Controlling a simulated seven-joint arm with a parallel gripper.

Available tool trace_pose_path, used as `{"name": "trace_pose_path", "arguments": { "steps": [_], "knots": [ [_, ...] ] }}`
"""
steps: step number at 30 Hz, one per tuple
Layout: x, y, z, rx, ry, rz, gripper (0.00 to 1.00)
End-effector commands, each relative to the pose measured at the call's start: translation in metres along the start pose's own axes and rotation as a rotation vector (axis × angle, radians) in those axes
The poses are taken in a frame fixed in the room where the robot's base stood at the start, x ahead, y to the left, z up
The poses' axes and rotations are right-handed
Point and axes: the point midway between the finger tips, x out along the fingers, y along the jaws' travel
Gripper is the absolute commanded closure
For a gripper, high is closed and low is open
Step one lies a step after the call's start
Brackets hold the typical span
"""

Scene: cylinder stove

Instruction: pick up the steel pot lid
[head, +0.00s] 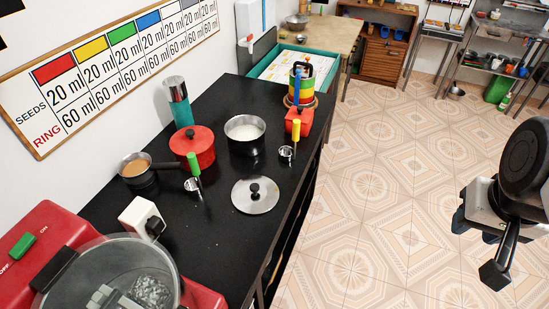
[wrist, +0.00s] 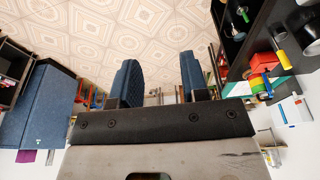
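The steel pot lid (head: 255,195) lies flat on the black counter, knob up, in the head view. It is a round silver disc with a black knob, in front of the steel pot (head: 245,134) with white contents. My gripper (head: 474,230) is at the far right of the head view, over the tiled floor and well apart from the lid. In the wrist view my gripper (wrist: 158,82) shows two blue fingers spread apart with nothing between them. I cannot make out the lid clearly in the wrist view.
Around the lid on the black counter (head: 215,225) are a yellow-handled cup (head: 287,153), a green-handled cup (head: 194,188), a red pot (head: 192,147) and a saucepan (head: 138,172). A white box (head: 142,222) stands left of it. The counter's right edge is close; open floor lies beyond.

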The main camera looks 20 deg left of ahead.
Motion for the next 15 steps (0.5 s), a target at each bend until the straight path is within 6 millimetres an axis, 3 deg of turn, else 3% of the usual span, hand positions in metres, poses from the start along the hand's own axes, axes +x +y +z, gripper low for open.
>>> {"name": "trace_pose_path", "arguments": {
  "steps": [1,4,15],
  "knots": [
    [0.0,0.0,0.0,0.0,0.0,0.0,0.51],
    [0.0,0.0,0.0,0.0,0.0,0.0,0.38],
    [0.0009,-0.002,-0.0028,-0.006,-0.002,-0.002,0.38]
  ]
}}
